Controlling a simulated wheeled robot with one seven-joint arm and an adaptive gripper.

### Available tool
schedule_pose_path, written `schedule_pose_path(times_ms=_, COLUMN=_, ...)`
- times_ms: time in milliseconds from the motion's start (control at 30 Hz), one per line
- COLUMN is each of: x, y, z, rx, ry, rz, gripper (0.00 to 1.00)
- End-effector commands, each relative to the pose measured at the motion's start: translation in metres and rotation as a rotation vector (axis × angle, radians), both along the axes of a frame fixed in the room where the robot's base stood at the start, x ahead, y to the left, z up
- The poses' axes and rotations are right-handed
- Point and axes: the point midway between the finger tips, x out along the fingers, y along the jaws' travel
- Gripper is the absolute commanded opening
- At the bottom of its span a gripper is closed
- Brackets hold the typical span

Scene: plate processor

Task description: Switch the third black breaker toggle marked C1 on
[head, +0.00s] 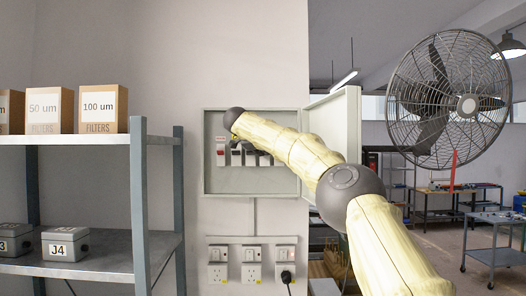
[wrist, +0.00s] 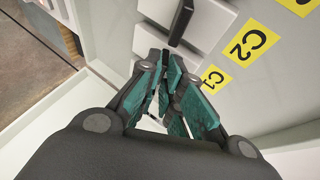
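The open breaker box (head: 199,183) is on the wall in the head view, with a row of switches inside. In the wrist view, the yellow C1 label (wrist: 212,78) is just right of my gripper (wrist: 165,62). The fingers with teal pads are drawn together, with only a sliver between the tips. They point at the breaker row beside C1 and hide the C1 toggle, so its position and any contact cannot be told. A black toggle (wrist: 181,20) stands on the white breaker near the C2 label (wrist: 250,43). In the head view my arm hides the fingers.
The box door (head: 346,125) stands open to the right, close to my arm. Several sockets (head: 251,272) are below the box. A shelf (head: 139,200) with filter boxes (head: 102,108) is at left. A large fan (head: 440,95) stands at right.

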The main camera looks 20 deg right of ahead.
Motion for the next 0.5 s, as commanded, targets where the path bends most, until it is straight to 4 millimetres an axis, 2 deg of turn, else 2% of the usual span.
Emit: schedule_pose_path(times_ms=500, x=-0.0051, y=0.0043, z=0.0040, rx=0.001, ry=-0.002, rz=0.001, gripper=0.17)
